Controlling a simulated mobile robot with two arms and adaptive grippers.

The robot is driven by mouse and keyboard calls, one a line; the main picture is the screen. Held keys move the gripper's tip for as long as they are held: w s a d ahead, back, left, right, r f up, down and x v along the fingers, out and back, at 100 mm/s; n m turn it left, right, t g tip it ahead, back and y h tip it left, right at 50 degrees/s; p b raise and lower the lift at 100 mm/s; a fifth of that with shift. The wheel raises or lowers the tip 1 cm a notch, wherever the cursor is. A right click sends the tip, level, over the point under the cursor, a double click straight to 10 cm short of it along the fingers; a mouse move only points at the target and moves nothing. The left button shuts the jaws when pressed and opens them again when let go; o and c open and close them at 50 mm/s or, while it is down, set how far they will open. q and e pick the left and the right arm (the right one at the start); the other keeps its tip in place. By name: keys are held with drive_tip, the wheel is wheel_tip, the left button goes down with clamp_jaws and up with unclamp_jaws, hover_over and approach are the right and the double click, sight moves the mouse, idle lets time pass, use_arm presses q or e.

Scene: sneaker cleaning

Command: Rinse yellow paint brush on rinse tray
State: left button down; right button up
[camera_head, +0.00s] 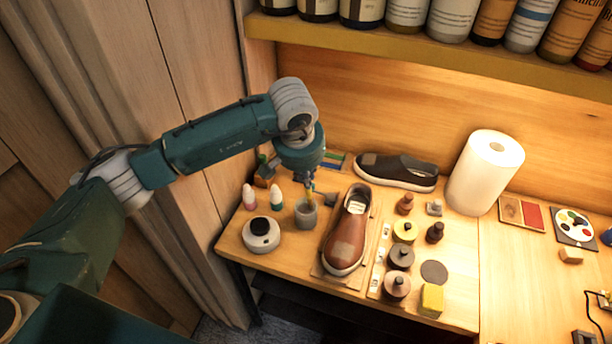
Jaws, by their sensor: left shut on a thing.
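My left gripper (310,184) points down above a small grey cup (306,216) near the left end of the table. It is shut on the yellow paint brush (309,195), of which only a short yellow part shows. The brush points down at the cup's mouth. I cannot tell whether its tip is inside the cup or just above it. No flat tray marked for rinsing stands out; the grey cup is the vessel below the brush. My right gripper is not in view.
A brown shoe (346,246) lies right of the cup, with a dark shoe (397,170) behind. A round white device (261,234) and small bottles (276,199) stand left. Jars (400,257), a yellow sponge (431,300) and a paper roll (485,172) stand right. A bottle shelf (400,50) overhangs behind.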

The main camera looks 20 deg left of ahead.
use_arm(q)
drive_tip(key=shift+w+r+p, duration=0.1)
drive_tip(key=shift+r+p, duration=0.3)
drive_tip(key=shift+r, duration=0.45)
drive_tip(key=shift+r+p, duration=0.95)
drive_tip(key=shift+r, duration=1.7)
